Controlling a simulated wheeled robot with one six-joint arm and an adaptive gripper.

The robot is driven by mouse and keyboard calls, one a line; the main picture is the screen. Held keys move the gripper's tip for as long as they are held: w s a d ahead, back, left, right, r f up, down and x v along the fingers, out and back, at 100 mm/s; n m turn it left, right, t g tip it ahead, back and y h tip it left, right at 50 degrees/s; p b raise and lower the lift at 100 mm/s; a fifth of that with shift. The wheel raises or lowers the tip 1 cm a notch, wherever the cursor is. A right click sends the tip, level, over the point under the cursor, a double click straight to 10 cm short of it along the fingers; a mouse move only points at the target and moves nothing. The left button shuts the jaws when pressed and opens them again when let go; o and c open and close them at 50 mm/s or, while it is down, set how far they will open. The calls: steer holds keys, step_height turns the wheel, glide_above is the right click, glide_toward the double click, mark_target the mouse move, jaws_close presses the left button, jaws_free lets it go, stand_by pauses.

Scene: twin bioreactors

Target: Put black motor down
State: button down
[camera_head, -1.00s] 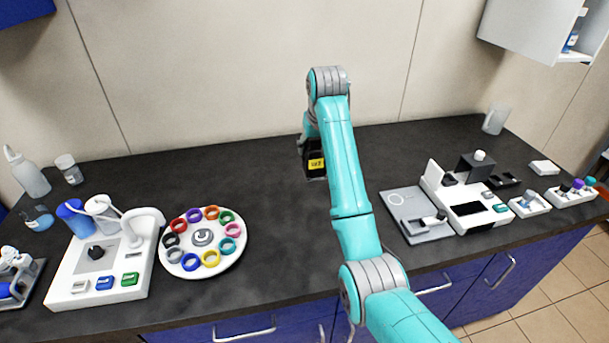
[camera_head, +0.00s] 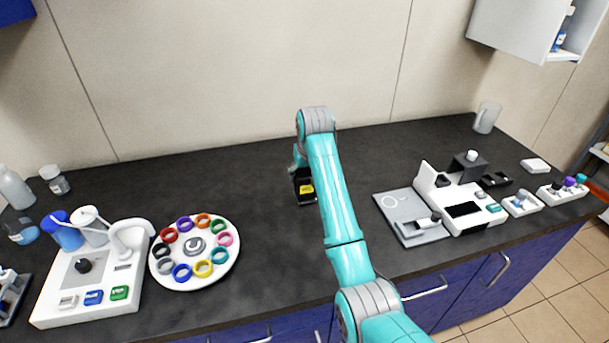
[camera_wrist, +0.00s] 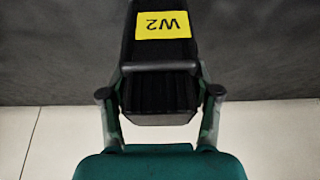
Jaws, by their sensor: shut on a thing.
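The black motor (camera_head: 303,187) with a yellow label is in the head view, at the middle of the dark counter and partly behind my arm. In the wrist view the motor (camera_wrist: 160,60) shows a yellow patch reading "W2" and a ribbed black end. My gripper (camera_wrist: 160,92) is shut on it, with one finger along each side. In the head view my gripper is mostly hidden behind my arm. The motor is at or very near the counter top; I cannot tell whether it touches.
The dark counter (camera_head: 262,215) is clear around the motor. A white round tray of coloured rings (camera_head: 235,262) and a white station (camera_head: 55,310) stand left. A grey plate (camera_head: 392,204) and white device (camera_head: 462,224) stand right. The wall is behind.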

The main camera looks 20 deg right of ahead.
steer(key=shift+f, duration=0.4)
steer(key=shift+c, duration=1.2)
jaws_free()
steer(key=shift+f, duration=0.2)
